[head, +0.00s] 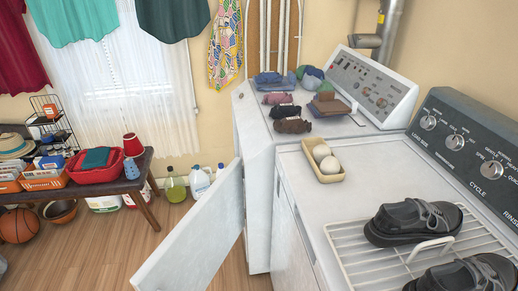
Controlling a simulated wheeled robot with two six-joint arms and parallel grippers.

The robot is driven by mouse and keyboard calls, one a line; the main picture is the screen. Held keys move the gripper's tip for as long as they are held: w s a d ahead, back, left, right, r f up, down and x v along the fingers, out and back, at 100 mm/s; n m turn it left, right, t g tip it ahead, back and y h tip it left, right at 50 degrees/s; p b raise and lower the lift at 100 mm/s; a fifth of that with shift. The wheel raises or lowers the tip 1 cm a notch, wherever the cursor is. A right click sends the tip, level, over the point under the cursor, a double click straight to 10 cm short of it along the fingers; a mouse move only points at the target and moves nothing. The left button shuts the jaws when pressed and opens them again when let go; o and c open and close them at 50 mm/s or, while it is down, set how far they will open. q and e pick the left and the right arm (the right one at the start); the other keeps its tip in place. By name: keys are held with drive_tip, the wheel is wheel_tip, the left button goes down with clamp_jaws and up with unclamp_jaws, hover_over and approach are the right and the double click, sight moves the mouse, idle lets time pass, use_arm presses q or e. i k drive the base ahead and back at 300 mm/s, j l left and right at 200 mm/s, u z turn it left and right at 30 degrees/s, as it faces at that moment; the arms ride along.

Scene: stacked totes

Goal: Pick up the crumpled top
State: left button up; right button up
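Several small clothes lie on top of the white far machine (252,108). A loose blue, green and red heap (313,78) at the back looks the most crumpled; I cannot tell for sure whether it is the crumpled top. In front of it is a brown and blue folded pile (328,104). To the left are a blue folded cloth (274,81), a pink bundle (278,98), a dark bundle (285,111) and a brown bundle (293,126). Neither of my grippers is in view.
The far machine's white door (196,236) stands open into the floor space. The near machine (296,165) holds a tan tray (334,174) with two pale balls and a wire rack (352,238) with dark shoes. A wooden bench (143,177) with baskets stands left.

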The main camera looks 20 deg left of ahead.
sight(281, 97)
drive_tip(key=k+j+z, duration=0.1)
drive_tip(key=j, duration=0.35)
drive_tip(key=k+j, duration=0.1)
drive_tip(key=j, duration=0.3)
drive_tip(key=j+z, duration=0.15)
drive_tip(key=j, duration=0.3)
drive_tip(key=k+j, duration=0.2)
drive_tip(key=j, duration=0.2)
drive_tip(key=i+j+z, duration=0.15)
drive_tip(key=j+z, duration=0.35)
drive_tip(key=j, duration=0.75)
drive_tip(key=j+z, duration=0.45)
drive_tip(key=j, duration=0.75)
drive_tip(key=i+j+z, duration=0.2)
drive_tip(key=i+j, duration=0.15)
drive_tip(key=i+j+z, duration=0.35)
drive_tip(key=i+j, duration=0.25)
drive_tip(key=j, duration=0.3)
drive_tip(key=i+l, duration=0.1)
drive_tip(key=l, duration=0.25)
drive_tip(key=i+l+z, duration=0.15)
drive_tip(key=l, duration=0.55)
drive_tip(key=i+j+u, duration=0.15)
drive_tip(key=u, duration=0.2)
drive_tip(key=i+u, duration=0.2)
drive_tip(key=u, duration=0.2)
drive_tip(key=i+j, duration=0.1)
drive_tip(key=j, duration=0.15)
